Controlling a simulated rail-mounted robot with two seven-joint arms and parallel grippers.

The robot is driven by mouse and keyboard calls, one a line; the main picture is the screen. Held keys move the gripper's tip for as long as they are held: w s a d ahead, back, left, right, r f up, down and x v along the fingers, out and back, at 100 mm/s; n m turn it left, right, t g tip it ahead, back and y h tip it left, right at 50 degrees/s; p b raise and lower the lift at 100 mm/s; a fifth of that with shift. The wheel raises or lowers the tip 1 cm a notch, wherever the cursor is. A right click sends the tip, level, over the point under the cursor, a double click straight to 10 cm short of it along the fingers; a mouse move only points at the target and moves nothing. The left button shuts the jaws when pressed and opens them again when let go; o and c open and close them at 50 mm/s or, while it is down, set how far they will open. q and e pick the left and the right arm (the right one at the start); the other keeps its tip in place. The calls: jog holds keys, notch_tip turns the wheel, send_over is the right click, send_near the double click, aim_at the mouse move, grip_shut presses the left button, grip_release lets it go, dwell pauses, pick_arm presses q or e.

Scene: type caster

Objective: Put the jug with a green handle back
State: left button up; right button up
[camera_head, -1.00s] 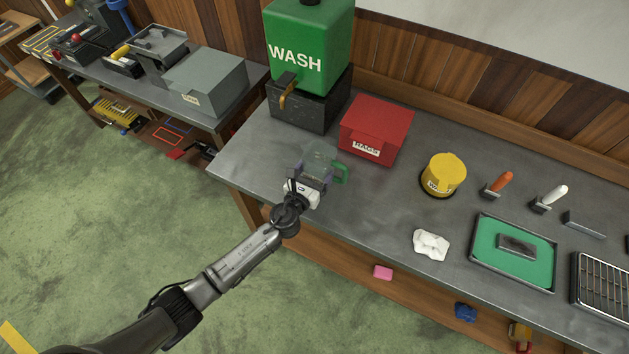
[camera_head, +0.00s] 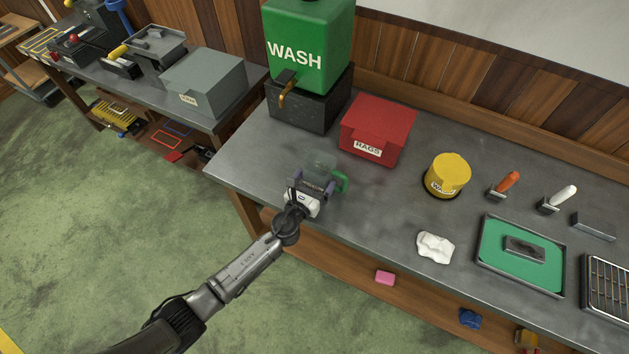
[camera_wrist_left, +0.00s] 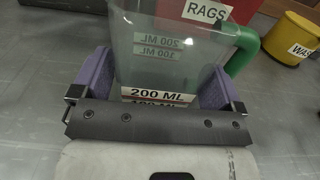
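The jug (camera_head: 322,161) is clear with a green handle (camera_head: 342,181) on its right side. It stands upright at the left part of the grey workbench, in front of the green WASH tank. In the left wrist view the jug (camera_wrist_left: 165,55) fills the middle, with "200 ML" marks. My left gripper (camera_head: 313,182) is at the jug, its two purple fingers on either side of the jug's body, and it looks closed on it. Whether the jug's base touches the bench is hidden. My right gripper is not in view.
The WASH tank (camera_head: 308,45) on its dark stand is behind the jug. A red RAGS box (camera_head: 378,128) is behind right. A yellow tub (camera_head: 447,175), white cloth (camera_head: 435,247) and green tray (camera_head: 490,262) lie farther right. Bare bench lies between jug and tub.

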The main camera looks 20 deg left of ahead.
pick_arm(q)
jog(key=shift+o, duration=0.5)
jog(key=shift+r, duration=0.15)
jog(key=shift+r+p, duration=0.3)
jog(key=shift+p, duration=0.1)
jog(key=s+a, duration=0.1)
jog(key=s, duration=1.1)
jog(key=shift+p, duration=0.3)
